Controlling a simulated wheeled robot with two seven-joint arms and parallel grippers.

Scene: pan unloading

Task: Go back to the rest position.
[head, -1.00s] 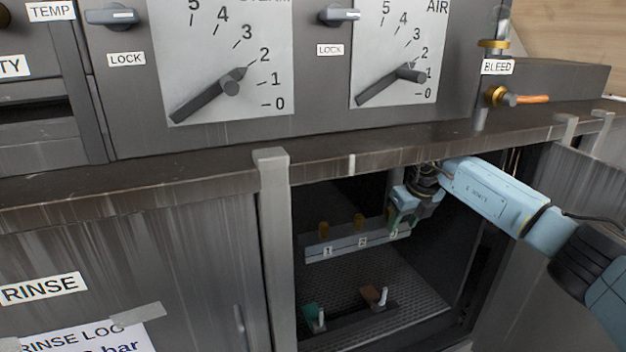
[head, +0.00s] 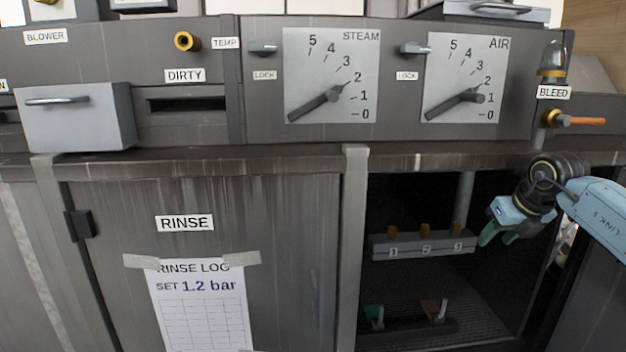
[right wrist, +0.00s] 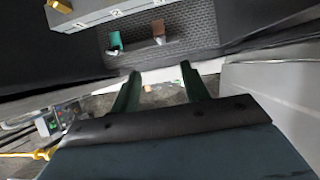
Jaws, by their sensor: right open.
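My right gripper (head: 508,236) is at the right side of the open compartment in the head view, beside the numbered grey block and apart from it. Its green fingers are spread and empty; they also show in the right wrist view (right wrist: 160,82). The grey block (head: 420,249) carries labels 1, 2 and 3 and brass-coloured pegs. Below it, a green piece (head: 370,311) and a brown piece (head: 428,306) with pale upright levers stand at the compartment floor. They also appear in the right wrist view, ahead of the fingers. My left gripper is not in view.
The compartment's dark opening is framed by a grey post (head: 351,250) and a worn ledge (head: 290,161) above. A closed RINSE door (head: 110,260) is on the left. The panel above holds the STEAM gauge (head: 310,60), the AIR gauge (head: 445,60) and an orange-handled BLEED valve (head: 587,121).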

